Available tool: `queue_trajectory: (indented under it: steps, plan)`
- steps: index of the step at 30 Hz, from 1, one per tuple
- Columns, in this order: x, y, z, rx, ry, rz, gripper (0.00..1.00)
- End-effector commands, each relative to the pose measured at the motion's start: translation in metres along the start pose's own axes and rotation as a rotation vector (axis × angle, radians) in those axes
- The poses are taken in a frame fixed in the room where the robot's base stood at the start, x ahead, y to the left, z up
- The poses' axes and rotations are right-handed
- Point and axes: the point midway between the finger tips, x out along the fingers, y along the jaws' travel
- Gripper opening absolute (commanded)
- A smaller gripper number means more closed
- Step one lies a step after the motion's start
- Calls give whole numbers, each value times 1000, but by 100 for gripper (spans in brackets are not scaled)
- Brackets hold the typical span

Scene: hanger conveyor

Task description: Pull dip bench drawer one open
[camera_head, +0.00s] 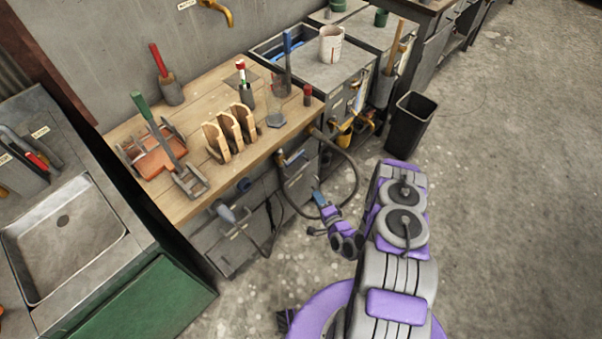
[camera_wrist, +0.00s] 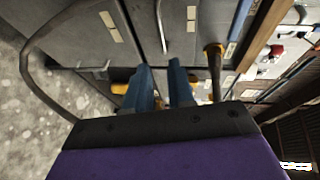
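My gripper (camera_head: 314,214) is in front of the wooden-topped bench (camera_head: 205,185), low over the floor at its right end. It points toward the grey fronts under the bench top. In the wrist view its two blue fingers (camera_wrist: 162,90) stand apart with nothing between them. Beyond them are grey drawer fronts (camera_wrist: 85,38) with pale label plates and thin bar handles (camera_wrist: 161,28). The fingers appear apart from these handles, but overlap the lower fronts in the picture. I cannot read the labels or tell which drawer is number one. No drawer looks pulled out.
A dark hose (camera_head: 354,190) loops in front of the bench beside my gripper and shows in the wrist view (camera_wrist: 35,85). A black bin (camera_head: 410,122) stands to the right. Wooden racks (camera_head: 228,132) and tools stand on the bench. Open concrete floor (camera_head: 500,190) lies right.

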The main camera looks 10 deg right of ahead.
Motion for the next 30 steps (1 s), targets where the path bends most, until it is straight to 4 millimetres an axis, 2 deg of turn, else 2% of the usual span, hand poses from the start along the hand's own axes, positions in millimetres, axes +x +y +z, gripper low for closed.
queue_trajectory:
  steps: [4,8,30]
  plan:
    - [2,2,1,13,5,-12,23]
    - [15,2,1,9,2,-14,23]
    - [149,0,0,10,5,-14,23]
